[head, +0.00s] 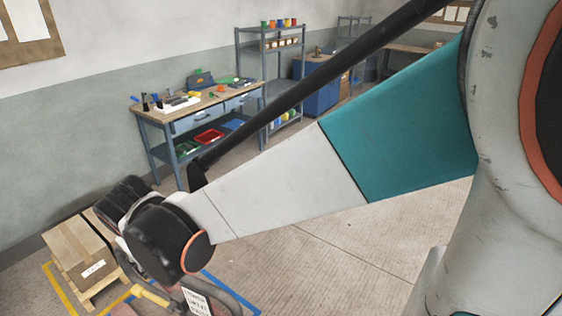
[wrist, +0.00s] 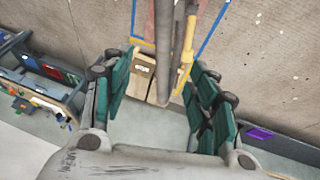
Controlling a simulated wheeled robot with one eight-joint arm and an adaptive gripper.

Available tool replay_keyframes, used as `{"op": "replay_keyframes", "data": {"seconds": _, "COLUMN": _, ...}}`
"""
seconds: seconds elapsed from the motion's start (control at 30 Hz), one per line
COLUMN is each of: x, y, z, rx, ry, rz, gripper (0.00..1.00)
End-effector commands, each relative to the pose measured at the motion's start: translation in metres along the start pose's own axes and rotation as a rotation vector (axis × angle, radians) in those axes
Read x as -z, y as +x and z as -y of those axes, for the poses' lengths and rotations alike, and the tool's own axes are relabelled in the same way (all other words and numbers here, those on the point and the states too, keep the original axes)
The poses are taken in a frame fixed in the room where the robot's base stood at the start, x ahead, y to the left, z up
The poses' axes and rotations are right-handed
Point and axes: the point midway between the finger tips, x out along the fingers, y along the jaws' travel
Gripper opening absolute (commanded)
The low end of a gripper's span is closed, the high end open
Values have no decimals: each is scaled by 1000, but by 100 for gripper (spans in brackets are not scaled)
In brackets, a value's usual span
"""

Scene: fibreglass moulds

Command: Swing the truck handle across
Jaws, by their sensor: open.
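The truck handle shows at the bottom left of the head view as a dark grey looped bar (head: 231,299) beside a yellow bar (head: 150,294). My arm's dark end covers part of it. In the wrist view the dark grey bar (wrist: 164,62) runs down from the top edge, with the yellow bar (wrist: 188,42) just right of it. My gripper (wrist: 163,60) is open, with green fingers on both sides of these bars in the picture. I cannot tell how deep the bars lie between the fingers, or whether any finger touches them. The fingers are hidden in the head view.
A cardboard box (head: 82,250) sits on a wooden pallet (head: 103,288) within yellow floor lines at left. A blue line (head: 228,290) marks the floor near the handle. A workbench (head: 160,115) and shelving (head: 243,50) stand behind. The floor on the right is clear.

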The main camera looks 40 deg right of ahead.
Motion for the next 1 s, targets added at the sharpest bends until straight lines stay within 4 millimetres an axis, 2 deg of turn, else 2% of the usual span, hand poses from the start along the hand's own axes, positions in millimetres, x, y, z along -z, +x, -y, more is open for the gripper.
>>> {"op": "replay_keyframes", "data": {"seconds": 0.03, "x": 0, "y": -8, "z": -1, "rx": 0, "ry": -1, "rz": 0, "gripper": 54}}
{"op": "replay_keyframes", "data": {"seconds": 0.6, "x": 3, "y": -58, "z": -11, "rx": 0, "ry": 0, "rz": 0, "gripper": 54}}
{"op": "replay_keyframes", "data": {"seconds": 1.0, "x": 2, "y": -61, "z": -11, "rx": 0, "ry": 0, "rz": 0, "gripper": 54}}
